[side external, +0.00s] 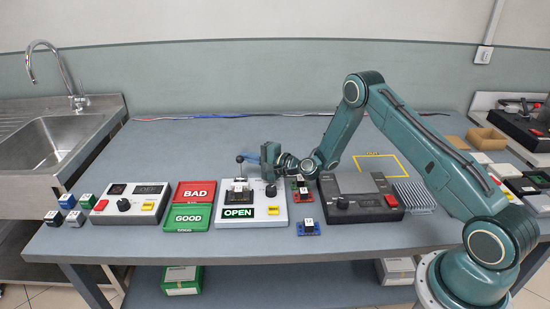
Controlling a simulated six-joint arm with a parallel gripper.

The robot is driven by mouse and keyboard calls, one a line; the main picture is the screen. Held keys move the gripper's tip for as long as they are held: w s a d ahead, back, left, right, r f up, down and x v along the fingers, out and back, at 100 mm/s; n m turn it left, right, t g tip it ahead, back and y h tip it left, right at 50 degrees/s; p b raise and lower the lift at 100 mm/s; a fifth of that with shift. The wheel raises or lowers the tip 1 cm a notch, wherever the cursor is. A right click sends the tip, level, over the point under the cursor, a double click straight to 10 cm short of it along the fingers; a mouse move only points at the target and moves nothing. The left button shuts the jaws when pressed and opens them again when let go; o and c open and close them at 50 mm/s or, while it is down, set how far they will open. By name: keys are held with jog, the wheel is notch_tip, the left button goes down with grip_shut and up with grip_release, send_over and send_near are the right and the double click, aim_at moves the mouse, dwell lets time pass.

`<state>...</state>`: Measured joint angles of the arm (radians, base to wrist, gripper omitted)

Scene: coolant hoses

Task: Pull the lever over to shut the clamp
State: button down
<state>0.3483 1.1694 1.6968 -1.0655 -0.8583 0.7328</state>
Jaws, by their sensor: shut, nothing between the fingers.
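My gripper (262,160) is shut and empty, just right of the knob and over the back of the fixture. I cannot tell whether it touches the lever.
Red BAD (196,192) and green GOOD (187,218) trays lie left of the fixture. A white meter box (128,204) and several small blocks are further left. Red (304,188) and blue (308,227) boards and a dark console (360,200) are at the right.

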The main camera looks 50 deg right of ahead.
aim_at(239, 159)
jog(key=shift+s+a+r, duration=0.35)
jog(key=shift+s+a, duration=0.05)
jog(key=shift+a, duration=0.1)
dwell(0.9)
jog(key=shift+s+a+r, duration=0.2)
jog(key=shift+s+a, duration=0.35)
jog(key=shift+s+a+r, duration=0.15)
jog(key=shift+s+a, duration=0.35)
jog(key=shift+s, duration=0.2)
jog(key=shift+s+d, duration=0.2)
jog(key=shift+s, duration=0.5)
jog(key=v, duration=0.3)
jog(key=shift+s+d, duration=0.1)
jog(key=shift+s, duration=0.1)
notch_tip(239, 159, up, 7)
